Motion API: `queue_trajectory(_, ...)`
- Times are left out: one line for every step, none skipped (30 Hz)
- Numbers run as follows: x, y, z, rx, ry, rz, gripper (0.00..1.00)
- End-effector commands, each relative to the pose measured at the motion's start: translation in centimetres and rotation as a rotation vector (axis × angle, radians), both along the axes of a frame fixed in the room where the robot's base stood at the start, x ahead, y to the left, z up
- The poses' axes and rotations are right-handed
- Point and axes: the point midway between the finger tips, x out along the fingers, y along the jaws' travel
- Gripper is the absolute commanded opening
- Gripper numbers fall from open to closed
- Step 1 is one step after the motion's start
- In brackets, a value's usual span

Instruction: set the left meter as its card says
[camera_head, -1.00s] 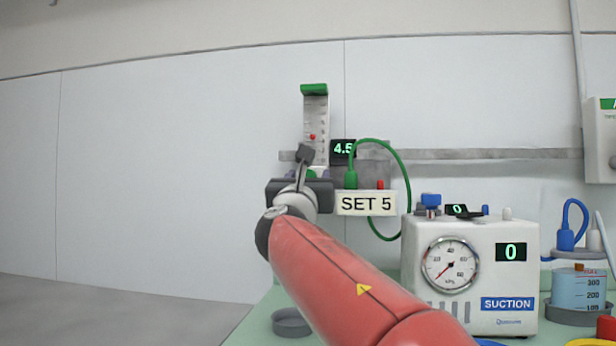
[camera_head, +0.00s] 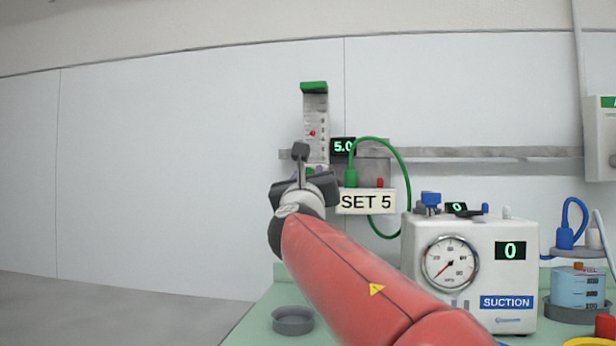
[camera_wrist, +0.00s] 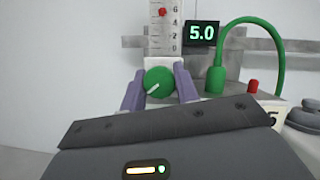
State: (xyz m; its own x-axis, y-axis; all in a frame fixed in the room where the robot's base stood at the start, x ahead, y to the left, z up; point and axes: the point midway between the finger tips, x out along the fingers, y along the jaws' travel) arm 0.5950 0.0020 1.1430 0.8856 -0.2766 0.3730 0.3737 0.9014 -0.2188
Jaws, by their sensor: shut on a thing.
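The flow meter (camera_head: 315,117) has a clear scale tube with a green cap and a red ball, and is mounted on the wall rail. The pointer slants to lower left.
A white suction unit (camera_head: 468,270) with a gauge and a display reading 0 stands on the green table at right. A green hose (camera_head: 408,190) loops right of the meter. A grey dish (camera_head: 293,321) lies at the table's left.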

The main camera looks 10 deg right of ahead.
Motion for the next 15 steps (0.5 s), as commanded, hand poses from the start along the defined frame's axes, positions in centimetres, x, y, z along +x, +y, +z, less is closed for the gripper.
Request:
queue_trajectory(0.00,0.02,0.02,0.000,-0.001,0.000,0.08)
queue_trajectory(0.00,0.02,0.01,0.000,-0.001,0.000,0.08)
queue_trajectory(0.00,0.02,0.01,0.001,-0.001,0.001,0.36)
queue_trajectory(0.00,0.02,0.01,0.001,-0.001,0.001,0.40)
queue_trajectory(0.00,0.02,0.01,0.001,-0.001,0.001,0.43)
queue_trajectory(0.00,0.02,0.00,0.001,-0.001,0.001,0.49)
queue_trajectory(0.00,0.02,0.00,0.001,-0.001,0.001,0.52)
queue_trajectory(0.00,0.02,0.00,0.001,-0.001,0.001,0.52)
queue_trajectory(0.00,0.02,0.00,0.001,0.000,0.000,0.52)
queue_trajectory(0.00,0.02,0.00,0.001,0.000,0.000,0.52)
queue_trajectory(0.00,0.02,0.00,0.002,-0.001,0.001,0.52)
queue_trajectory(0.00,0.02,0.00,0.002,-0.001,0.001,0.52)
queue_trajectory(0.00,0.02,0.00,0.002,-0.001,0.001,0.52)
queue_trajectory(-0.01,0.03,0.00,0.002,-0.001,0.001,0.52)
queue_trajectory(-0.09,0.05,-0.05,0.001,-0.001,0.001,0.52)
